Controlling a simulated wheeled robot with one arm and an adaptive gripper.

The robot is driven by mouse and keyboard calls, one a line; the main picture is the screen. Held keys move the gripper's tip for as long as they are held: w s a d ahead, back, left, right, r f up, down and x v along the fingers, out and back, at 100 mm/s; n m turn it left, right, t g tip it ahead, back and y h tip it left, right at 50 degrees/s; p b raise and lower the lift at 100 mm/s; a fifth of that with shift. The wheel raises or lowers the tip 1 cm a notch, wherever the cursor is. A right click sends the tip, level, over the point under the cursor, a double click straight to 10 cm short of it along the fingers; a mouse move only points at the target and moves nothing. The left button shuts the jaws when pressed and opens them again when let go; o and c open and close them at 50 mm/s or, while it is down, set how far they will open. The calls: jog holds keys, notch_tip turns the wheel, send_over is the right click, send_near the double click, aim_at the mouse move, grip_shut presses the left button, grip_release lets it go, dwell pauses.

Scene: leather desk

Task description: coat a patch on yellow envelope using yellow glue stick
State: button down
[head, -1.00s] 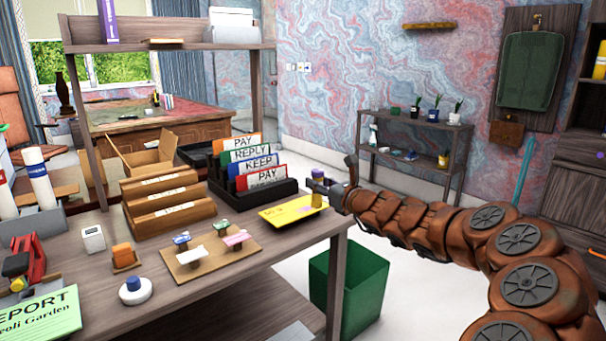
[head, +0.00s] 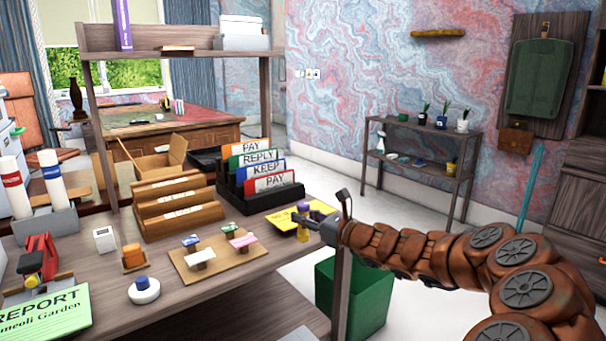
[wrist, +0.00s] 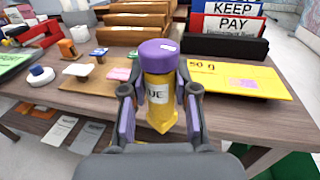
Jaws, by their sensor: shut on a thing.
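The yellow glue stick (wrist: 160,88) has a purple end on top and a partly hidden label ending in "UE". My gripper (wrist: 160,108) is shut around its sides and holds it roughly upright, its pointed yellow end down. In the head view my gripper (head: 303,226) and the stick are at the desk's right end, in front of the yellow envelope (head: 280,218). In the wrist view the envelope (wrist: 215,77) lies flat to the right of and behind the stick, with red "50 g" writing and a pinkish patch. I cannot tell whether the stick touches anything.
A black file rack (head: 262,199) with coloured cards stands just behind the envelope. A wooden letter holder (head: 180,212) and a board of small stamps (head: 218,252) are to the left. A green bin (head: 365,300) stands on the floor beside the desk's right end.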

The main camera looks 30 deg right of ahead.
jog(key=s+a+f+n+g+y, duration=0.1)
jog(key=a+f+n+g+y, duration=0.1)
jog(key=a+f, duration=0.2)
jog(key=s+a+f+n+g+y, duration=0.1)
jog(key=a+f+n+g+y, duration=0.1)
jog(key=a, duration=0.4)
jog(key=s+a+f+n+g+y, duration=0.1)
jog(key=a+f+n+g+y, duration=0.1)
jog(key=a+f, duration=0.3)
jog(key=shift+a+f+y, duration=0.35)
jog(key=shift+y, duration=0.25)
jog(key=shift+a, duration=0.1)
